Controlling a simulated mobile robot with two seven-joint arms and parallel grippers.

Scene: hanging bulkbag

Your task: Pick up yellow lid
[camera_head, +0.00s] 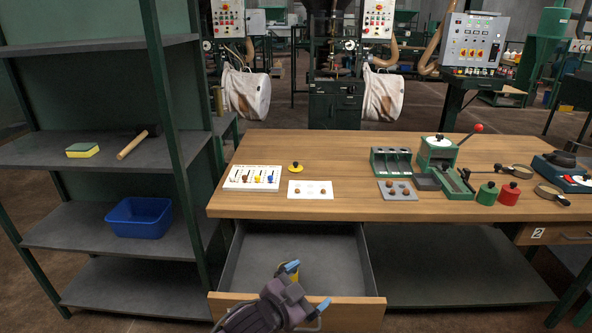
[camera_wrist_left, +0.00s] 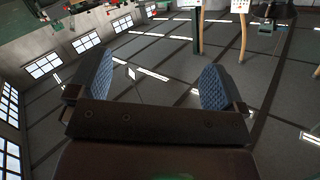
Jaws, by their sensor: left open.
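The yellow lid (camera_head: 295,167) is a small disc with a dark knob. It lies on the wooden table, to the right of the white board's back corner. My left gripper (camera_head: 305,287) is open at the front of the open drawer, below and in front of the table, well apart from the lid. A yellow object (camera_head: 290,273) shows partly behind a blue fingertip; I cannot tell what it is. In the left wrist view, the two blue pads of my left gripper (camera_wrist_left: 156,85) stand wide apart with nothing between them. My right gripper is not in view.
A white board (camera_head: 235,183) with coloured knobs and a white card (camera_head: 310,194) lie near the lid. Green devices (camera_head: 437,155) and green and red pots (camera_head: 508,194) stand to the right. The drawer (camera_head: 250,252) juts out. A shelf (camera_head: 60,152) stands left.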

